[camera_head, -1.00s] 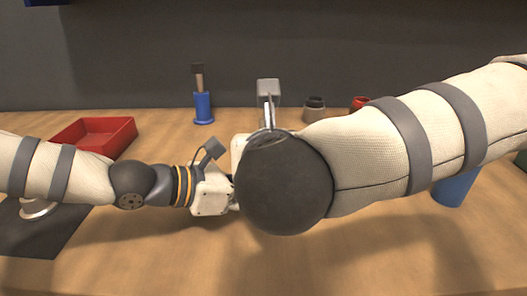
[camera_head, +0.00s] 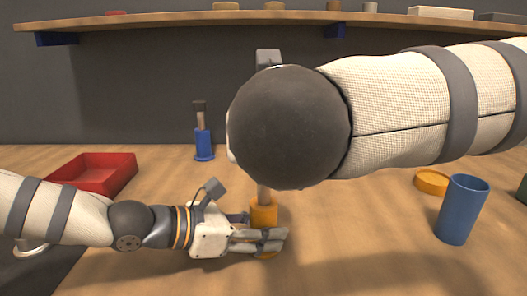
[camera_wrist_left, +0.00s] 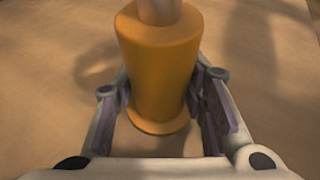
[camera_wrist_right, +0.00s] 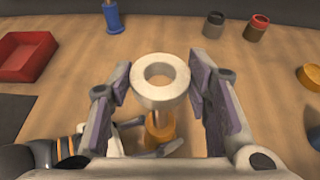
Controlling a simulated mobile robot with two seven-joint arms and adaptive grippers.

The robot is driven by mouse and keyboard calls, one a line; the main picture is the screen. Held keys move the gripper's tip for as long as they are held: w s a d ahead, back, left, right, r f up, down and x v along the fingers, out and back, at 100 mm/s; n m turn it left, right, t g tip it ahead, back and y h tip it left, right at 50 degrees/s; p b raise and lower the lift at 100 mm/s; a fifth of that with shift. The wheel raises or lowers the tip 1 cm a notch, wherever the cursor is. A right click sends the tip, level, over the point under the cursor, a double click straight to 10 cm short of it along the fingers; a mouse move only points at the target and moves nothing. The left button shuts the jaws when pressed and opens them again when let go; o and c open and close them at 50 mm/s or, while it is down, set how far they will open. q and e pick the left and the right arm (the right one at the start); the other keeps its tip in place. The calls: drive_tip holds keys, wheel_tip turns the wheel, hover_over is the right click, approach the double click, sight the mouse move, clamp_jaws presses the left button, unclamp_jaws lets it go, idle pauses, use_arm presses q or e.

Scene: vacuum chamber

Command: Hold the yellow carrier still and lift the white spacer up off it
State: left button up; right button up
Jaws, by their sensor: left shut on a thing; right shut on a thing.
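The yellow carrier (camera_head: 263,215) stands on the table with a pale post rising from it; it also shows in the left wrist view (camera_wrist_left: 158,65). My left gripper (camera_head: 272,240) is shut on the carrier, one finger on each side; its fingers also show in the left wrist view (camera_wrist_left: 162,90). The white spacer (camera_wrist_right: 160,98) is a thick ring between the fingers of my right gripper (camera_wrist_right: 160,75), which is shut on it above the carrier. My right arm hides the right gripper and spacer in the head view. I cannot tell whether the post's top is inside the ring.
A red tray (camera_head: 92,176) is at the left, and a blue stand with a rod (camera_head: 203,146) is behind. A blue cup (camera_head: 462,210) and a low yellow dish (camera_head: 432,181) are at the right. Grey (camera_wrist_right: 213,25) and red-topped jars (camera_wrist_right: 257,27) stand at the back. A shelf (camera_head: 180,19) runs above.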

use_arm(q)
drive_tip(key=o, duration=1.3)
drive_tip(key=shift+a, duration=0.1)
